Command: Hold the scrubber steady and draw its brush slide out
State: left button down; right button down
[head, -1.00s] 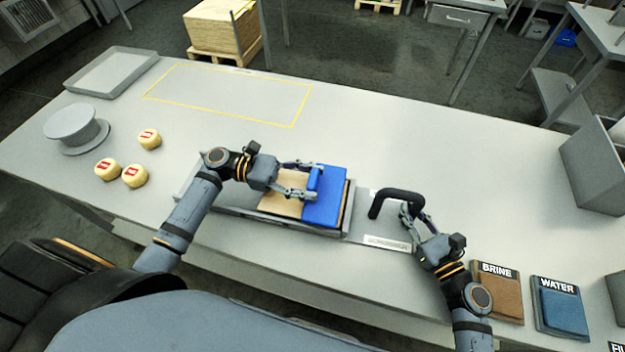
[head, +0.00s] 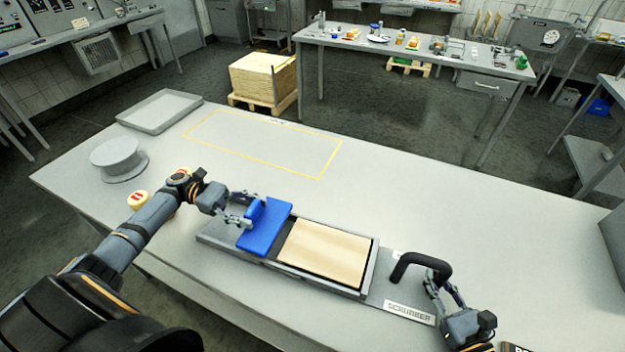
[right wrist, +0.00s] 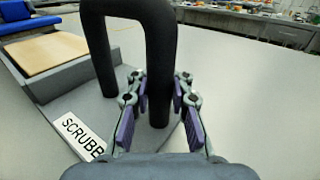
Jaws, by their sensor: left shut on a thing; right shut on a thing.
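The scrubber (head: 368,283) is a long grey tray with a black arched handle (head: 425,261) at its right end and a SCRUBBER label (head: 409,312). A pale wooden board (head: 325,252) lies bare in its right part. The blue brush slide (head: 268,228) sits over the tray's left part. My left gripper (head: 246,209) is shut on the slide's raised blue grip, partly hidden by its fingers. My right gripper (head: 434,284) is shut on the handle; the right wrist view shows its fingers either side of the black post (right wrist: 158,100).
A grey round stand (head: 117,158) and a shallow grey tray (head: 160,111) are at the table's far left. A yellow outlined area (head: 262,142) on the table is empty.

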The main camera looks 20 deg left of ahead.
pick_arm(q)
jog(key=shift+a+f, duration=0.1)
jog(key=shift+a, duration=0.15)
jog(key=shift+c, duration=2.2)
grip_release()
notch_tip(320, 180, up, 10)
jog(key=shift+d, duration=0.1)
pick_arm(e)
jog(key=c, duration=1.1)
grip_release()
jog(key=shift+o, duration=0.2)
